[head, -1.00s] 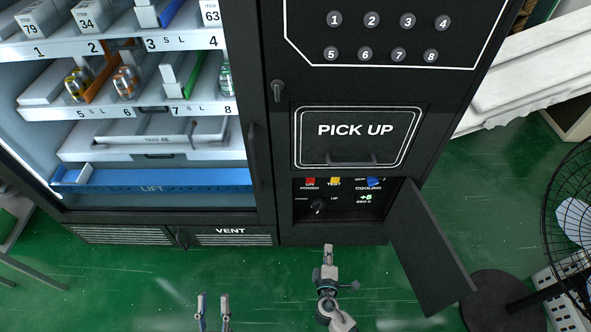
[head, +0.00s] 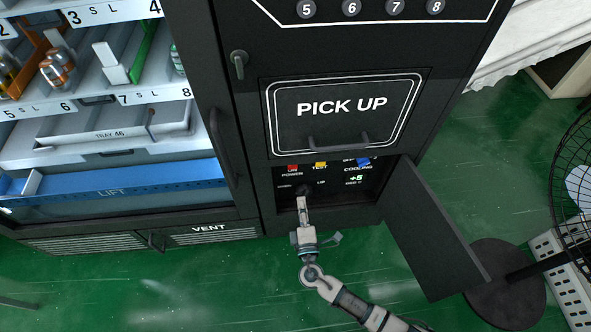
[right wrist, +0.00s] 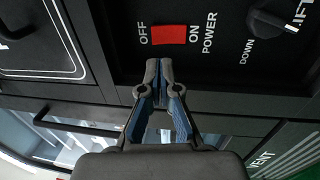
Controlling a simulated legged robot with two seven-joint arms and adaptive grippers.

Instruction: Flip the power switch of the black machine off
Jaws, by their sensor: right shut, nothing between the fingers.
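The black machine (head: 240,110) stands ahead, with a small control panel (head: 370,192) open below its PICK UP door. The red power switch (head: 292,167) sits at the panel's upper left. In the right wrist view the red switch (right wrist: 169,34) lies between the labels OFF and ON; I cannot tell which way it is tipped. My right gripper (head: 301,200) is shut and empty, its tips just below the switch in the head view. In the right wrist view the fingertips (right wrist: 159,68) are close to the switch, apparently apart from it. My left gripper is out of view.
A yellow TEST switch (head: 320,164), a blue COOLING switch (head: 363,162) and a dark knob (right wrist: 265,22) are on the same panel. The panel's black door (head: 435,235) hangs open at the right. A fan (head: 575,190) stands farther right on the green floor.

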